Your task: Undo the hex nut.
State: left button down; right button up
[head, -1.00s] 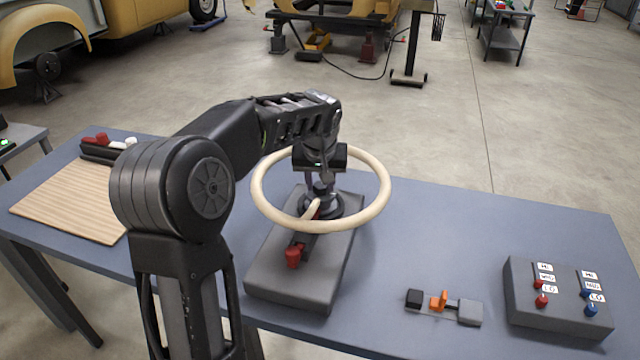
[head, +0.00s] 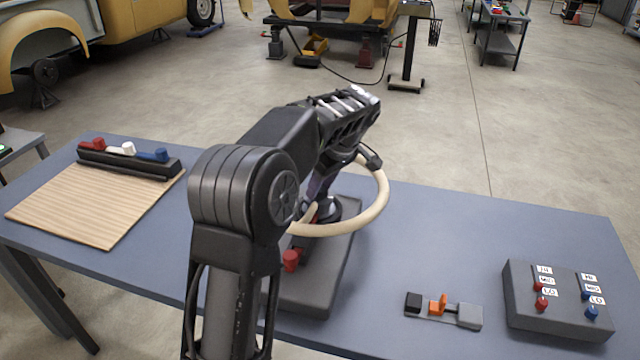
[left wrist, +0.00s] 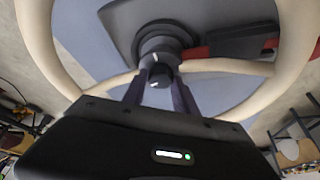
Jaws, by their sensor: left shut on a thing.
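In the left wrist view, my left gripper (left wrist: 161,80) is shut on a small dark nut (left wrist: 160,70) at the hub of a cream ring-shaped wheel (left wrist: 292,60). A pale mark shows on the nut; its hex sides are hard to make out. A wider dark round collar (left wrist: 165,38) lies behind it. In the head view, my left arm hides the nut and part of the wheel (head: 377,205). My left gripper (head: 318,188) reaches down inside the wheel, tilted. The wheel stands above a dark grey block (head: 335,268). My right gripper is not in view.
A red knob (head: 290,261) sits on the block's near side. A striped wooden board (head: 90,205) and a rack (head: 130,164) with red, white and blue pieces lie left. An orange-clip piece (head: 438,304) and a switch box (head: 555,310) stand right. The table between is clear.

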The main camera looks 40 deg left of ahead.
pick_arm(q)
jog(key=shift+n, duration=0.3)
jog(key=c, duration=1)
grip_release()
jog(key=v, duration=0.8)
jog(key=shift+p, duration=0.45)
jog(key=shift+w, duration=0.15)
